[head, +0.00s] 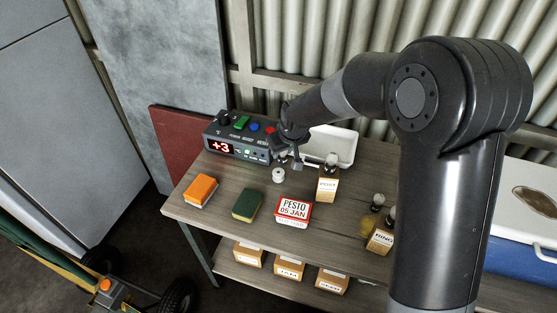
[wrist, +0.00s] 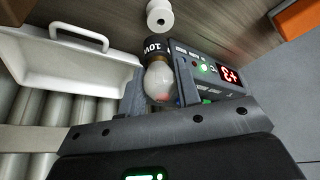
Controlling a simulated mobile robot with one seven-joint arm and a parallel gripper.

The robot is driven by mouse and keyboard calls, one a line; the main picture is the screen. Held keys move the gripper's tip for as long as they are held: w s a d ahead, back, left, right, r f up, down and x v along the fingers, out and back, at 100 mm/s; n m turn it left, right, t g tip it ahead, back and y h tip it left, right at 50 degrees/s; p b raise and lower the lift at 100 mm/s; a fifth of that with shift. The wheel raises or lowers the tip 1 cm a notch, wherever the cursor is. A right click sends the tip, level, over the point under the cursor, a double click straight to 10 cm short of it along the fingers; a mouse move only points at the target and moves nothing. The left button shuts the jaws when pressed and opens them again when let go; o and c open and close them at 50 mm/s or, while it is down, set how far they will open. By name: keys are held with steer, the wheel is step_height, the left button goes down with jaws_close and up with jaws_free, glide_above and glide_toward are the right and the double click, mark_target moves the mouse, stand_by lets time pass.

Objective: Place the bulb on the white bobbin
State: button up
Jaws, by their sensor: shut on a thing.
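The bulb (wrist: 160,82) is between the two fingers of my gripper (wrist: 158,70) in the wrist view. The bulb is mostly hidden there.
A grey device (head: 236,150) reading +3 and a white tray (head: 334,146) flank my gripper.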

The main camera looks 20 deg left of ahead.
mark_target(280, 158)
steer(key=shift+a+f, duration=0.4)
steer(key=shift+a, duration=0.25)
steer(key=shift+f, duration=2)
steer(key=shift+f, duration=0.1)
steer(key=o, duration=1)
steer(key=v, duration=1.2)
